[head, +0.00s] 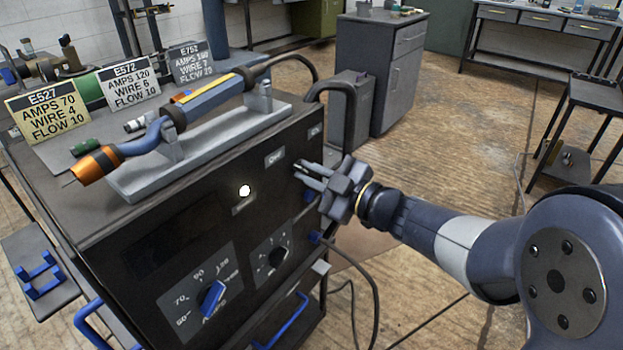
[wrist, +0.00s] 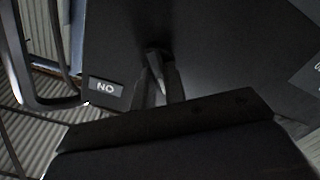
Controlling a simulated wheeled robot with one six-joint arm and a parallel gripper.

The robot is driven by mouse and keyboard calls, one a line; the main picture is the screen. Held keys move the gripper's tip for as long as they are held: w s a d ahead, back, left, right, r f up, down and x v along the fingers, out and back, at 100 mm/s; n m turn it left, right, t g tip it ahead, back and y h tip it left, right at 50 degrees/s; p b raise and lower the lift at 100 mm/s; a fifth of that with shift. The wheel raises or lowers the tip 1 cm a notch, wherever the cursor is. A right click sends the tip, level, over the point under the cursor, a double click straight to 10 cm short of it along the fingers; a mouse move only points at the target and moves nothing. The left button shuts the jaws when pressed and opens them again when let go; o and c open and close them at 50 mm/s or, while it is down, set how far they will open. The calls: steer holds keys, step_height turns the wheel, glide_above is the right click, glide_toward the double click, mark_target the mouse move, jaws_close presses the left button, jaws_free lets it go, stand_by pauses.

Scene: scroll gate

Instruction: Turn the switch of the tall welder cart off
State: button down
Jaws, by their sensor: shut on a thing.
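The tall welder cart (head: 165,250) fills the left half of the head view, its dark front panel facing my arm. My gripper (head: 302,169) is at the panel's upper right, right of the OFF label (head: 275,157) and below the ON label (head: 315,130). In the wrist view my gripper (wrist: 158,78) is shut on the small dark switch (wrist: 157,53). The fingers hide most of the switch, so its tilt cannot be told. The ON label (wrist: 105,87) shows upside down there, left of the fingers. A small white light (head: 244,190) glows on the panel.
The panel also bears a blue amps knob (head: 212,298) and a black dial (head: 278,257). A welding torch (head: 190,110) rests on top, before several setting cards (head: 47,113). A dark handle (head: 345,95) curves near the gripper. A cable (head: 375,285) hangs below my arm.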

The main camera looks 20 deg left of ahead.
steer(key=shift+n, duration=0.3)
steer(key=c, duration=1.5)
jaws_free()
steer(key=shift+o, duration=0.2)
steer(key=p+v, duration=0.1)
steer(key=v, duration=0.9)
steer(key=shift+s+d, duration=0.15)
steer(key=shift+d, duration=0.25)
steer(key=b+x, duration=0.1)
steer(key=x, duration=1)
steer(key=shift+d, duration=0.1)
